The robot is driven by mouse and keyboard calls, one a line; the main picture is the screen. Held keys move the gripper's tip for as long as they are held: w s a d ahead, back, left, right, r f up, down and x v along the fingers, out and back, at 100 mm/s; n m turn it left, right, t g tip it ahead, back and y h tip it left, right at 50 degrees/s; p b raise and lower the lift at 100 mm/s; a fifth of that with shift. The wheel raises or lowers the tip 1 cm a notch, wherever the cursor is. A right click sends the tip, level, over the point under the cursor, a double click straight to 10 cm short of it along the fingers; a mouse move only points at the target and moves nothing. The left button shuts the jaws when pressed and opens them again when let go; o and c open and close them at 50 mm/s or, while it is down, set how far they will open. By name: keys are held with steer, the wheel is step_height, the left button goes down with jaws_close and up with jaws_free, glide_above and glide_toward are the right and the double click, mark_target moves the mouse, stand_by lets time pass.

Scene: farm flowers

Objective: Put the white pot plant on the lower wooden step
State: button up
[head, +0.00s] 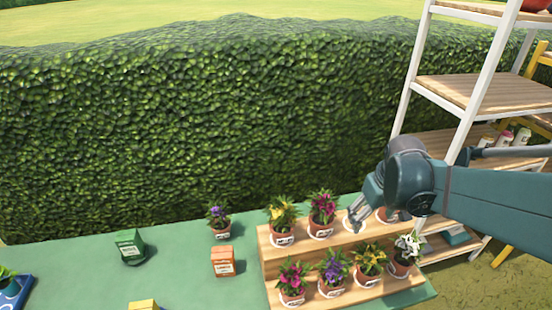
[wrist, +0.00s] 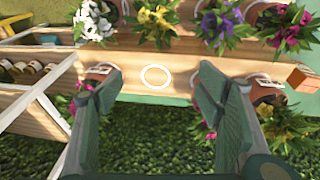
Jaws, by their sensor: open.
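The white pot plant (head: 407,250) stands upright in a terracotta pot at the right end of the front, lower wooden step (head: 375,292); it also shows at the top left of the wrist view (wrist: 93,20). My gripper (head: 357,214) is open and empty over the back, upper wooden step (head: 265,238). In the wrist view its two fingers (wrist: 157,85) are spread on either side of an empty white ring (wrist: 156,77) marked on that step. The gripper is apart from the white plant.
Magenta (head: 292,277), purple (head: 333,267) and yellow (head: 370,259) plants share the lower step. Yellow (head: 282,212) and magenta (head: 322,208) plants stand left of the ring; another pot (head: 388,215) is partly hidden behind my gripper. A shelf rack (head: 470,92) stands at right.

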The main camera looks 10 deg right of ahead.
steer(key=s+a+r+t, duration=0.2)
steer(key=s+a+r, duration=0.1)
steer(key=a, duration=0.7)
steer(key=s+a+r+t+y, duration=0.1)
steer(key=s+a+r+t, duration=0.1)
steer(key=a, duration=0.8)
steer(key=v, duration=0.2)
steer(key=shift+r, duration=0.45)
